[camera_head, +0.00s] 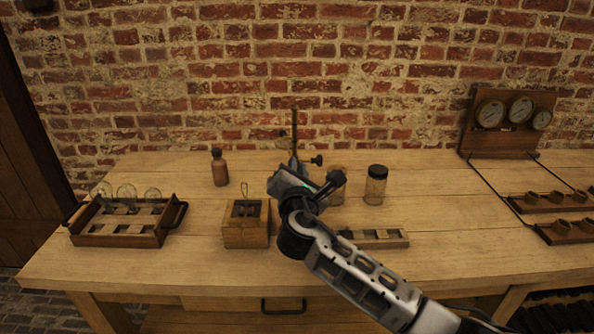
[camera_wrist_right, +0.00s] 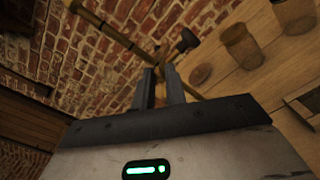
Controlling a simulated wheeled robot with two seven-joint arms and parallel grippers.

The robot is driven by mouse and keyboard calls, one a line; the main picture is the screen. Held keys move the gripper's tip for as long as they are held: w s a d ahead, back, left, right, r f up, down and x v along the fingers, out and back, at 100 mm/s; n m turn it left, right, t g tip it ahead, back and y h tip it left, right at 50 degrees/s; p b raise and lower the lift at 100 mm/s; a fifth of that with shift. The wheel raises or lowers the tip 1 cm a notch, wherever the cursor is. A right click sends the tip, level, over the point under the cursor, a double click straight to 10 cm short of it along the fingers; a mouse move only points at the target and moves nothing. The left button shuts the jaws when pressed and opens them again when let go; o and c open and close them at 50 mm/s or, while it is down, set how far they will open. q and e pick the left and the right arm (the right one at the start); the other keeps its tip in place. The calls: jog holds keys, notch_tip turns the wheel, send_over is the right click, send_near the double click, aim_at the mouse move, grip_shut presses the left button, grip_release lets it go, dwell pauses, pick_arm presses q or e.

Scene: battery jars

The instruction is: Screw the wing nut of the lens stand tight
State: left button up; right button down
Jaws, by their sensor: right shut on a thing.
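The lens stand (camera_head: 294,128) stands upright at the back of the bench, near the brick wall. It has a thin dark post and a dark knob (camera_head: 317,160) sticking out to the right; its lower part is hidden behind my right gripper. In the right wrist view the stand's brass-coloured rod (camera_wrist_right: 110,31) runs slanted, with a dark knob (camera_wrist_right: 188,40) beside it. My right gripper (camera_wrist_right: 160,80) is shut at the stand, with a small brownish piece between its fingers, apparently the wing nut (camera_wrist_right: 160,94), mostly hidden. My left gripper is not in view.
A brown bottle (camera_head: 220,168), a wooden box (camera_head: 246,235) and a tray with glass discs (camera_head: 150,238) stand to the left. A black-lidded jar (camera_head: 376,188) and a wooden rack (camera_head: 385,240) are to the right. A gauge board (camera_head: 475,142) stands at the far right.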

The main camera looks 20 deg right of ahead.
pick_arm(q)
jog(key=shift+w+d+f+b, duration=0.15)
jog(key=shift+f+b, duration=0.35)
jog(key=shift+b, duration=0.6)
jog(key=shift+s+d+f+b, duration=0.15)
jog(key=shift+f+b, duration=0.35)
jog(key=shift+b, duration=0.55)
pick_arm(e)
jog(key=shift+d+f+m, duration=0.1)
jog(key=shift+f+m, duration=0.1)
jog(key=shift+m, duration=2.2)
jog(key=shift+d+f+m, duration=0.1)
jog(key=shift+f+m, duration=0.05)
jog(key=shift+m, duration=2.25)
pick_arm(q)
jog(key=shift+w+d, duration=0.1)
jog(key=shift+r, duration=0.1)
pick_arm(e)
jog(key=c, duration=1.4)
grip_release()
jog(key=shift+c, duration=0.2)
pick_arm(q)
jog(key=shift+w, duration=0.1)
pick_arm(e)
jog(key=shift+s+a, duration=0.1)
jog(key=shift+s, duration=0.1)
